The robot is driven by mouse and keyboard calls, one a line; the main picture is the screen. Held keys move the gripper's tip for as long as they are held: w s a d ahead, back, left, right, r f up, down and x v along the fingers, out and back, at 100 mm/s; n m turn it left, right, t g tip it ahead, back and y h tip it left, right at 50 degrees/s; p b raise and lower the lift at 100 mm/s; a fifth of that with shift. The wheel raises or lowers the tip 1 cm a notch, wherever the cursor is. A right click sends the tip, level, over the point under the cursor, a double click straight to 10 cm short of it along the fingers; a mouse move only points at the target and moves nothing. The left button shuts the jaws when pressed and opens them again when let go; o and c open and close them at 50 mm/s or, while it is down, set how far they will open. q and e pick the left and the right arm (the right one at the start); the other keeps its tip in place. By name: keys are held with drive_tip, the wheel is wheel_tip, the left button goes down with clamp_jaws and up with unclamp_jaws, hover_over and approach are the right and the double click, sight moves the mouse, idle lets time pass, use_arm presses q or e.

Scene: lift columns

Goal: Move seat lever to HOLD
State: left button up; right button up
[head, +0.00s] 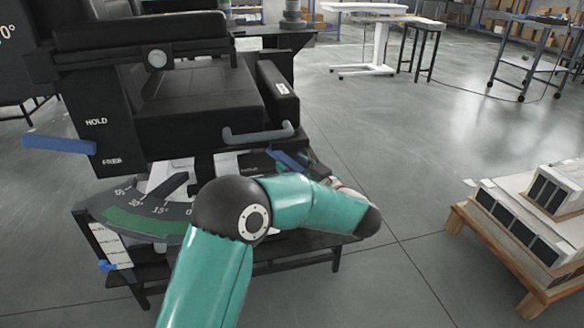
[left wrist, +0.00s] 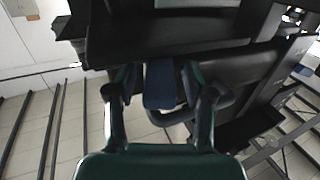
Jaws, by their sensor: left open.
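The seat (head: 200,105) is black, with a side panel marked HOLD above and FREE below. A blue lever (head: 60,145) sticks out left from this panel, at a height between the two words. A second blue lever (head: 288,160) is under the seat's front edge, beside my left gripper (head: 308,162). In the left wrist view a blue lever (left wrist: 160,85) lies between the fingers of my left gripper (left wrist: 160,90), which is open. The fingers are on both sides of it; I cannot tell whether one touches. My right gripper is in neither view.
A grey bar handle (head: 258,135) projects from the seat front, close above my left gripper. A green angle scale (head: 140,222) with a pointer is below the seat. A wooden pallet with boxes (head: 500,255) stands at right. The floor between is clear.

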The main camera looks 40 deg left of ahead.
use_arm(q)
drive_tip(key=shift+w+a, duration=0.2)
drive_tip(key=shift+a, duration=0.4)
clamp_jaws()
drive_tip(key=shift+d, duration=0.2)
